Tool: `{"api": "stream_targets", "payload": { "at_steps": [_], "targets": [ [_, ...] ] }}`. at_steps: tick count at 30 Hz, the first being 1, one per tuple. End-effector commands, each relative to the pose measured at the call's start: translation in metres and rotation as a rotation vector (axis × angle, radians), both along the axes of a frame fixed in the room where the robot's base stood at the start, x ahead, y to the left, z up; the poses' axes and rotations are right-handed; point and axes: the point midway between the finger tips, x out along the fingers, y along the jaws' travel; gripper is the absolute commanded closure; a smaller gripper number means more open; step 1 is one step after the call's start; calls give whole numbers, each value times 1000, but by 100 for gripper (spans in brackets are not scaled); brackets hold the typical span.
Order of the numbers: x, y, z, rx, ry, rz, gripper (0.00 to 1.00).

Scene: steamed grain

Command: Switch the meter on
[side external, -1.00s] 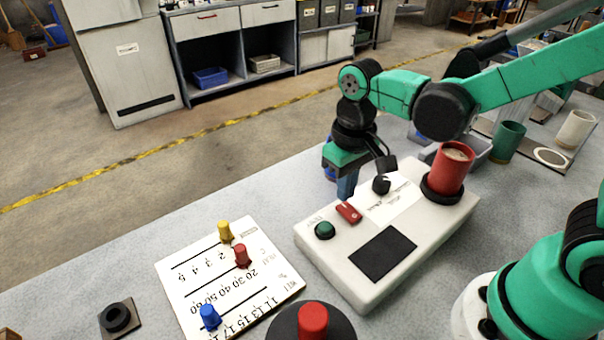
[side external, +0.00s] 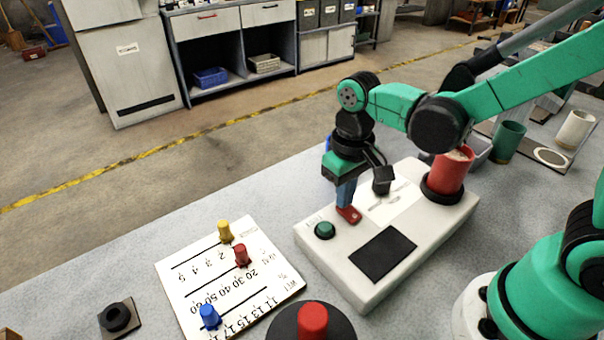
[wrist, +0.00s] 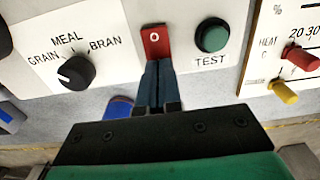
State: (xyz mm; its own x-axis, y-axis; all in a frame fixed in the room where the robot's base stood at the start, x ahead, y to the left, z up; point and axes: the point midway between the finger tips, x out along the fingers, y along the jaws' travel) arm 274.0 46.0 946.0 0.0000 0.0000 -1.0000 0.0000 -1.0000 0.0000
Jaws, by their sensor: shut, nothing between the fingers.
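The meter (side external: 310,250) is a white box on the bench with a dark, blank display (side external: 382,254). Its red switch (side external: 350,215) also shows in the wrist view (wrist: 155,38), with a white "O" mark visible. My gripper (side external: 345,205) is shut and empty, pointing down at the switch. In the wrist view its blue fingertips (wrist: 158,64) overlap the near edge of the switch; I cannot tell whether they press on it. The green TEST button (wrist: 212,37) is just right of the switch. A black GRAIN/MEAL/BRAN knob (wrist: 75,71) is left of it.
A red cup (side external: 452,172) sits in a black ring at the meter's right end. A white scale board (side external: 262,290) with yellow, red and blue pegs lies to the left. A red knob on a black base (side external: 312,320) is in front. Green (side external: 508,140) and white cups stand back right.

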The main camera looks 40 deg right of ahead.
Motion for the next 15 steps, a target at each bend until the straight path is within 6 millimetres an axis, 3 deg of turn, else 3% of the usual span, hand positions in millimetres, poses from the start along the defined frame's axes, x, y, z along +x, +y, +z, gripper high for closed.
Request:
{"api": "stream_targets", "payload": {
  "at_steps": [15],
  "targets": [
    [0, 0, 1, 0, 0, 0, 100]
  ]
}}
